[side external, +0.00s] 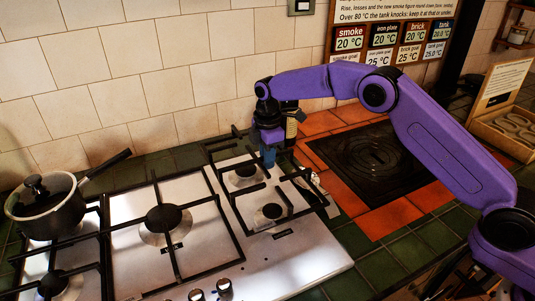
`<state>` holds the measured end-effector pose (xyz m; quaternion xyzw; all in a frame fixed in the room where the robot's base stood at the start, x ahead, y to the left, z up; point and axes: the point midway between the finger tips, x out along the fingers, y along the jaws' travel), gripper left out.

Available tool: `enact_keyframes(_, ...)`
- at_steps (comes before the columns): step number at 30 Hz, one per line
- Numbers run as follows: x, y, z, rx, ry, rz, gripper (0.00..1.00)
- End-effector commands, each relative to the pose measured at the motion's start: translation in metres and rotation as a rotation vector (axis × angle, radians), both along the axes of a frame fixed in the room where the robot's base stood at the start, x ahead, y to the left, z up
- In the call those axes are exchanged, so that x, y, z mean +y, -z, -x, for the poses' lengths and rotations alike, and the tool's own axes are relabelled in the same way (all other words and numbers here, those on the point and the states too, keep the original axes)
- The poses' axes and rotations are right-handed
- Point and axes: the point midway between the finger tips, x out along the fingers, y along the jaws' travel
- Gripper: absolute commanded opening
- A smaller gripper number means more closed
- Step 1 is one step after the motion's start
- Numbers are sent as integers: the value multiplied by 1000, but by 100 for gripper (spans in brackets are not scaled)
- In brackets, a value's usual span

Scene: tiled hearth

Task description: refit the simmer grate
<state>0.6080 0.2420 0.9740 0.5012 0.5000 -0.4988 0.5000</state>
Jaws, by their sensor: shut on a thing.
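The simmer grate (283,198) is a black bar frame over the right side of the steel hob (310,250), around the two small burners. My gripper (268,158) points down at the grate's back part, with its blue fingertips closed on a dark bar. The fingers and wrist hide the exact grip. The rear small burner (245,172) and front small burner (269,212) show between the bars. I cannot tell whether the grate's feet rest on the hob or sit just above it.
A middle burner (164,218) has its own black grate. A lidded saucepan (48,207) stands at the far left, its handle pointing right. A dark iron plate (375,160) framed by orange tiles lies to the right. The tiled wall (130,70) closes off the back.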

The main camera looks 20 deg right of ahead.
Motion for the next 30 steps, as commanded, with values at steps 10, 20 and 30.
enact_keyframes(10, 1, 19, -1, -4, 0, -2, 0)
enact_keyframes(20, 0, 39, -1, -4, 0, -2, 0)
enact_keyframes(30, 0, 59, -1, -3, 1, -2, 0)
